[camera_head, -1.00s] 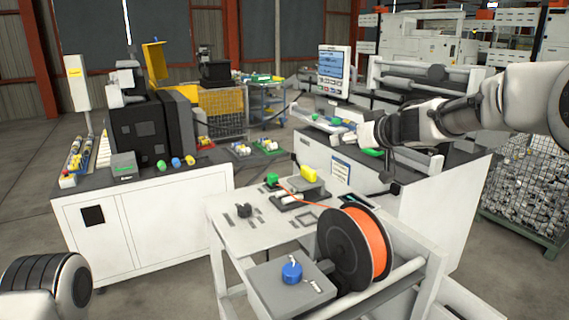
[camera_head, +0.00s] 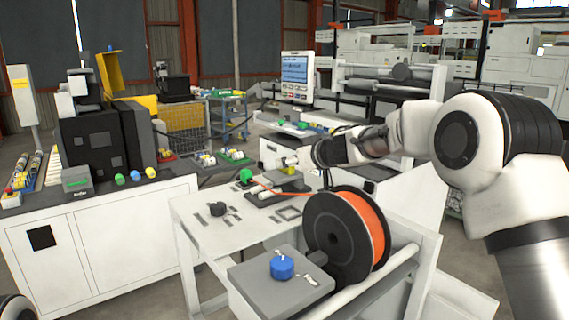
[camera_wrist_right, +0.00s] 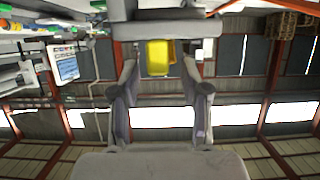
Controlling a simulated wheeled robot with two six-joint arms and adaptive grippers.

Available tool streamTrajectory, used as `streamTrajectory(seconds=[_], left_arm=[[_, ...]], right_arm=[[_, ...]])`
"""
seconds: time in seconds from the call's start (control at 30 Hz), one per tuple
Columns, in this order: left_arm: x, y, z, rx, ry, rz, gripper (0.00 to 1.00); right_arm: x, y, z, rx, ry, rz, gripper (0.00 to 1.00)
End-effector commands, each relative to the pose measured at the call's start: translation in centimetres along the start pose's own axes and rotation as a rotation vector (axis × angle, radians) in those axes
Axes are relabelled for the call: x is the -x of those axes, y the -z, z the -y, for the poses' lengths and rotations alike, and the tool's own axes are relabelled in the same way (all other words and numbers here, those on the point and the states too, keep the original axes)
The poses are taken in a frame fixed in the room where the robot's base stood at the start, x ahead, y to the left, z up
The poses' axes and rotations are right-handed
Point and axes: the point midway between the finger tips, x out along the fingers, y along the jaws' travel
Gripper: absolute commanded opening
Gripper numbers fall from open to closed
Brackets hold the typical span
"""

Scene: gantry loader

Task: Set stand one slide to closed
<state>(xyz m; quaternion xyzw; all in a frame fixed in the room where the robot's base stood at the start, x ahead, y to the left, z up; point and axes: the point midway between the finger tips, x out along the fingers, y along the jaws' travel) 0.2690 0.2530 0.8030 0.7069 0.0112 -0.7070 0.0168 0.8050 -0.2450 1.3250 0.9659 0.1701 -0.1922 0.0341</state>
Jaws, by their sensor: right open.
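A small stand device with a yellow block (camera_head: 287,170), a grey base and a green knob (camera_head: 246,176) sits at the back of the white table (camera_head: 190,208). I take it for the stand with the slide; no label is readable. My right gripper (camera_head: 300,161) reaches in from the right, close to the yellow block. In the right wrist view the open fingers (camera_wrist_right: 160,75) stand either side of the yellow block (camera_wrist_right: 157,58), with no clear contact. The slide's position cannot be told. My left gripper is out of view.
An orange filament spool (camera_head: 372,232) stands at the table's front right, beside a grey box with a blue knob (camera_head: 282,267). A white cabinet (camera_head: 120,235) with machines is on the left. A monitor (camera_head: 296,76) stands behind.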

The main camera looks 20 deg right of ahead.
Motion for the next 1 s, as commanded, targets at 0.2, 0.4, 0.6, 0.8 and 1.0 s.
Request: streamTrajectory(seconds=[0.2,0.4,0.6,0.8,1.0], left_arm=[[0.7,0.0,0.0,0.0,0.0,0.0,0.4],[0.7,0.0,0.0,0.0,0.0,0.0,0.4],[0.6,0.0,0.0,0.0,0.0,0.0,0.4],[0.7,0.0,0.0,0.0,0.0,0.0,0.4],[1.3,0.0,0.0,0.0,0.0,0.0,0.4]], right_arm=[[-2.7,0.1,0.0,0.001,0.0,0.001,0.46],[-2.9,0.0,0.0,0.0,0.0,0.0,0.46],[-2.9,0.0,0.0,0.0,0.0,0.0,0.0],[-2.9,0.0,0.3,0.001,0.0,0.001,0.0],[-2.8,0.1,3.6,0.0,0.001,0.003,0.0]])
